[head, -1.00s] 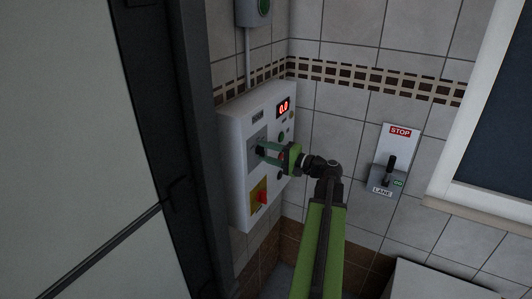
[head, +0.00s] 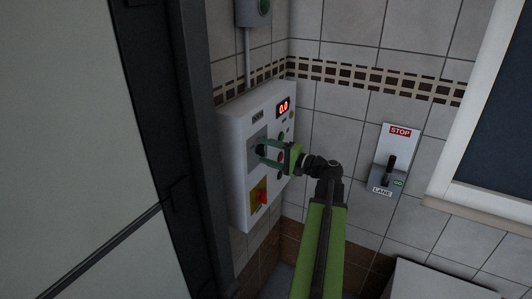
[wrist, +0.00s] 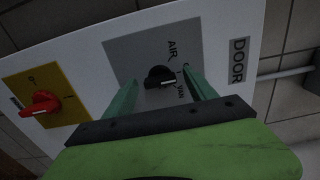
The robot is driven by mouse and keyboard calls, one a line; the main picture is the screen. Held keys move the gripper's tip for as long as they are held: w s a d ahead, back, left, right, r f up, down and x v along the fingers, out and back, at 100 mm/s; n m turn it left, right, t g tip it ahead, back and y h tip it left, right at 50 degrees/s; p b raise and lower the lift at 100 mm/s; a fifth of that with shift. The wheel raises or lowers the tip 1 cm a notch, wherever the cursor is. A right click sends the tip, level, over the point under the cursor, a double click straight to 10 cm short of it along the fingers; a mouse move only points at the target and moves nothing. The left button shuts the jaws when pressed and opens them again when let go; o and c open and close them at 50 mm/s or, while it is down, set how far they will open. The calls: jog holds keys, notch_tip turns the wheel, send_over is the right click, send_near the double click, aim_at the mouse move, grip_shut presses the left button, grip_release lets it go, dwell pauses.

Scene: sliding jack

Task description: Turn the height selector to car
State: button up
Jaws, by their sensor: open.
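The height selector is a black knob (wrist: 158,76) on a grey plate (wrist: 125,48) in the wrist view. Its white mark points right, towards the label VAN; AIR is printed above it. I cannot read a car label. My gripper (wrist: 160,80) is open, with one green finger on each side of the knob; I cannot tell whether either touches it. In the head view my gripper (head: 262,151) is at the grey plate (head: 257,137) on the white control box (head: 238,185), and the knob is mostly hidden by the fingers.
A red switch on a yellow plate (head: 258,195) is below the selector. A red display (head: 283,107) reads 0.0, with buttons under it. A dark door frame (head: 195,150) stands close left of the box. A STOP/GO lane lever (head: 390,165) is on the right wall.

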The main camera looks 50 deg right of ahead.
jog(key=v, duration=1.7)
jog(key=shift+s, duration=0.15)
jog(key=shift+f, duration=0.1)
